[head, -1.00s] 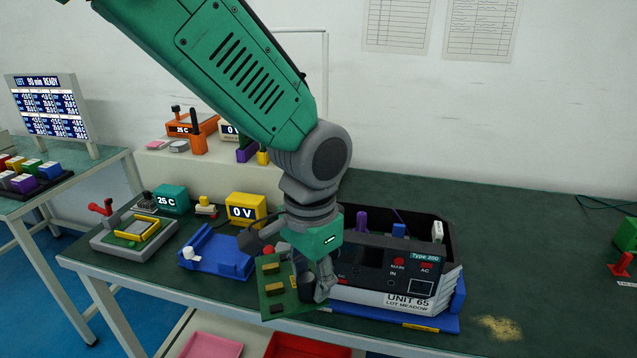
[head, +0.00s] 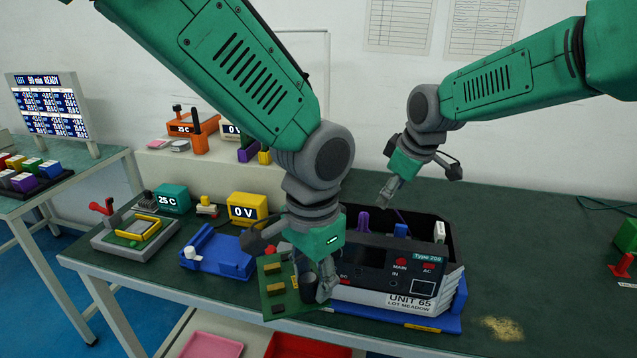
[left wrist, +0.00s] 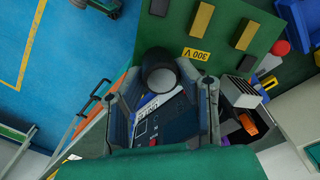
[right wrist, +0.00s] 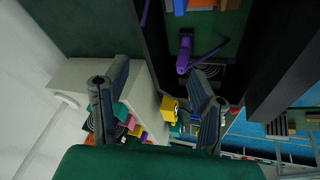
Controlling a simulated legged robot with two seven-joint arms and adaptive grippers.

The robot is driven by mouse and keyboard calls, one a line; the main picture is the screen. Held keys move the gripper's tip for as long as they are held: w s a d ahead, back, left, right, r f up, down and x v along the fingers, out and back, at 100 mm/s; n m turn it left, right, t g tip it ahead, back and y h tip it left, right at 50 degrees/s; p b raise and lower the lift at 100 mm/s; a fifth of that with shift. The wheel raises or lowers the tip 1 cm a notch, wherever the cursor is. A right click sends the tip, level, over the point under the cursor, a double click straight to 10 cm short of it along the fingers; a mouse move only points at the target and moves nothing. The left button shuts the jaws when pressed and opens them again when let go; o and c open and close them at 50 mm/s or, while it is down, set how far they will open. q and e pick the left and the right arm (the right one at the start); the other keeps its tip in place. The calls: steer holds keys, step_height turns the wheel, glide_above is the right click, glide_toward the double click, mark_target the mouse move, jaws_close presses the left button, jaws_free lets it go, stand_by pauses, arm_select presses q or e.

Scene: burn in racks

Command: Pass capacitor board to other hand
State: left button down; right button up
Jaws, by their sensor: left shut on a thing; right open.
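The capacitor board (head: 275,287) is a green board with yellow blocks and a dark cylinder. It hangs tilted in front of the open unit's left end. My left gripper (head: 315,285) is shut on it; the left wrist view shows the dark cylinder (left wrist: 160,72) between the fingers and the board's green face (left wrist: 228,28) with a 300 V label beyond. My right gripper (head: 386,192) is open and empty, above the back of the open unit, apart from the board. In the right wrist view its fingers (right wrist: 157,95) are spread with nothing between them.
The open unit labelled UNIT 65 (head: 408,300) stands on a blue base (head: 440,322), with purple and blue parts inside. Left of it are an empty blue fixture (head: 215,255), a yellow 0 V meter (head: 247,210) and a grey clamp fixture (head: 130,238). The bench (head: 545,260) at right is mostly clear.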

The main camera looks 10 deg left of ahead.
mark_target(288, 270)
steer(key=s+a+r+n+g+y, duration=0.2)
steer(key=s+a+r+n+g, duration=0.15)
steer(key=s+a, duration=0.4)
steer(key=s+a+r+n+g+y, duration=0.25)
steer(key=s+a+n, duration=0.2)
steer(key=a, duration=0.65)
steer(key=d+r+n+h, duration=0.1)
steer(key=d+n+h, duration=0.1)
steer(key=d+h, duration=0.25)
steer(key=shift+g+y, duration=0.4)
steer(key=x, duration=1.1)
steer(key=shift+s+d+f, duration=0.3)
steer(key=shift+d, duration=0.05)
